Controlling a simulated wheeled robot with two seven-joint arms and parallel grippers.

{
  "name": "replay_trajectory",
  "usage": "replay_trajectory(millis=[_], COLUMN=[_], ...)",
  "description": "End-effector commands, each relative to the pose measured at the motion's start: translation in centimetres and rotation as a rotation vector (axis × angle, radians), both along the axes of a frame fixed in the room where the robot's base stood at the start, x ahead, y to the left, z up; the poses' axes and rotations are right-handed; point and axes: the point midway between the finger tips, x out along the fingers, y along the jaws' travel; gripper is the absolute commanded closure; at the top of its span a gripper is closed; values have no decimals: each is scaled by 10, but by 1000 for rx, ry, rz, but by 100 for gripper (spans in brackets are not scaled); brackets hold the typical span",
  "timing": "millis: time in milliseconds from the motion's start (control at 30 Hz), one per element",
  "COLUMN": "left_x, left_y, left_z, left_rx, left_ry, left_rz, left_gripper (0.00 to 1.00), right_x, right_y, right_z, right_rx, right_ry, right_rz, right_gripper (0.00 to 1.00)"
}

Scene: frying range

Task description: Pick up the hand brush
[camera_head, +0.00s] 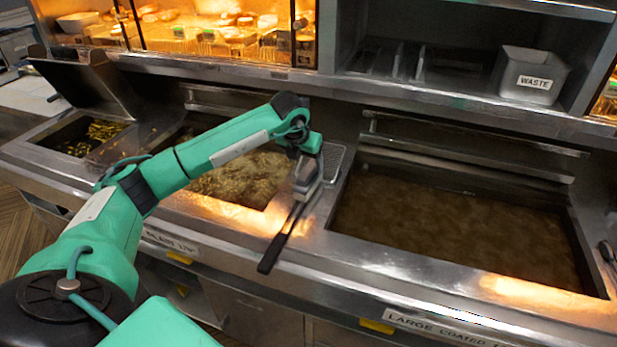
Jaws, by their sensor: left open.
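A long tool with a black handle (272,252) lies on the steel strip between two fryer vats and looks like the hand brush. Its handle points toward the front edge and sticks out over it. Its far end is hidden under my gripper. My left gripper (304,188) comes down from the green arm right above the far part of this tool. It is open, and I cannot tell whether its fingers touch the tool. My right gripper does not show.
A dark oil vat (450,225) is to the right and another bubbling vat (240,178) to the left. A perforated tray (334,160) is beside my gripper. A grey waste bin (530,72) stands on the back shelf. Another dark tool (608,252) lies at the right edge.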

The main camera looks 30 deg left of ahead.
Motion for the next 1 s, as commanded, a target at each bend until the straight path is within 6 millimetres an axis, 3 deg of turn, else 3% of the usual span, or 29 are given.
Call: replay_trajectory(millis=[167, 367, 533, 1000], left_x=[4, 13, 21, 22], left_y=[0, 0, 1, 1], left_z=[-9, -32, -51, -55], left_rx=[-1, -1, -1, 0], left_ry=[1, 4, 1, -1], left_rz=[-1, -1, 0, -1], left_gripper=[31, 31, 31, 31], right_x=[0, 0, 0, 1], right_y=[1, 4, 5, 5], right_z=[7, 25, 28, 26], right_rx=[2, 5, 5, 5], right_ry=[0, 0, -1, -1], right_rz=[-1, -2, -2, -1], right_gripper=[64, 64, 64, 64])
